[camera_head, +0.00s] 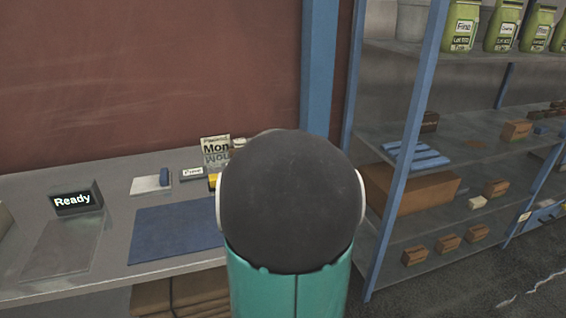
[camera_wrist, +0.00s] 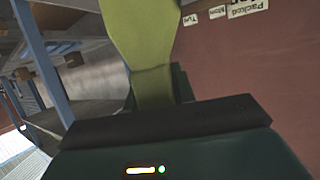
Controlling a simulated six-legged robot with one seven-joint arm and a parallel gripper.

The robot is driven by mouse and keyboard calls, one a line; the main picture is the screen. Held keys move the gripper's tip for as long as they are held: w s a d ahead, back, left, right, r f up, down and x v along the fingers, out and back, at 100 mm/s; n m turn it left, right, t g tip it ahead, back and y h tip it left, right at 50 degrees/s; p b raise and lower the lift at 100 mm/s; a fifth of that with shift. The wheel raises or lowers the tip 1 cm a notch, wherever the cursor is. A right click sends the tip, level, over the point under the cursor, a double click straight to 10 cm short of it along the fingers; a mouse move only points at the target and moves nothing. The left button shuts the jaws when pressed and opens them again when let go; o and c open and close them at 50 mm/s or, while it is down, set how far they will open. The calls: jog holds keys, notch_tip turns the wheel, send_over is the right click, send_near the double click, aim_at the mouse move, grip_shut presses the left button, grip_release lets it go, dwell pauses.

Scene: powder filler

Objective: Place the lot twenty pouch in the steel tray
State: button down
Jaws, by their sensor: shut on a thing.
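A yellow-green pouch (camera_wrist: 140,40) rises from my gripper (camera_wrist: 155,88) in the wrist view. The dark jaws are shut on its narrow lower part. I cannot read a lot number on it. In the head view my round dark arm joint and teal link hide the gripper and the held pouch. A flat grey plate (camera_head: 60,248) lies on the bench in front of a display reading "Ready" (camera_head: 76,199). I cannot make out a steel tray for certain; part of the bench is hidden behind my arm.
A blue mat (camera_head: 178,232) lies on the grey bench. Behind it are a white pad (camera_head: 150,184) with a blue item, a small "Fine" block (camera_head: 191,174) and a printed sign (camera_head: 215,150). Right, a blue-posted rack holds several green pouches (camera_head: 462,25) and brown boxes (camera_head: 415,190).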

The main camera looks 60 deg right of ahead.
jog(key=shift+w+f, duration=0.1)
jog(key=shift+f, duration=0.05)
jog(key=c, duration=1.2)
grip_release()
jog(key=shift+o, duration=0.2)
jog(key=v, duration=1.2)
